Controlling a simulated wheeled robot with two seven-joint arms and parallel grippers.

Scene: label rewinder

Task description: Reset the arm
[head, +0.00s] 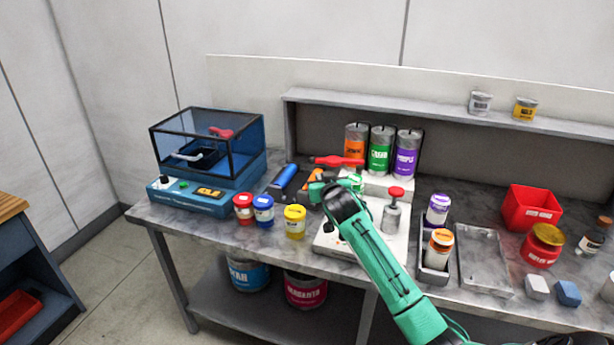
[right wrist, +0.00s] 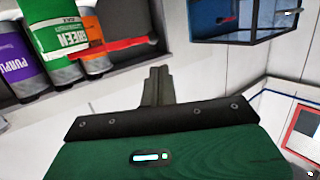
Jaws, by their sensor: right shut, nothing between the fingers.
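My right arm (head: 378,260), green with black joints, reaches up from the lower right over the workbench. It bends at a black joint near the middle of the bench. My right gripper (right wrist: 157,85) is shut and empty in the right wrist view, its dark fingers pressed together. In the head view the gripper is mostly hidden behind the bent arm. A red lever-like part (head: 338,161) shows just beyond the arm, in front of the orange, green and purple cans (head: 381,150). My left gripper is not in view.
On the bench (head: 190,222) stand a blue glass-topped machine (head: 205,160), red, blue and yellow jars (head: 264,210), a red-topped dispenser (head: 395,212), a holder with two bottles (head: 436,255), an empty metal tray (head: 483,262) and a red bin (head: 531,208). A shelf (head: 440,112) runs behind.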

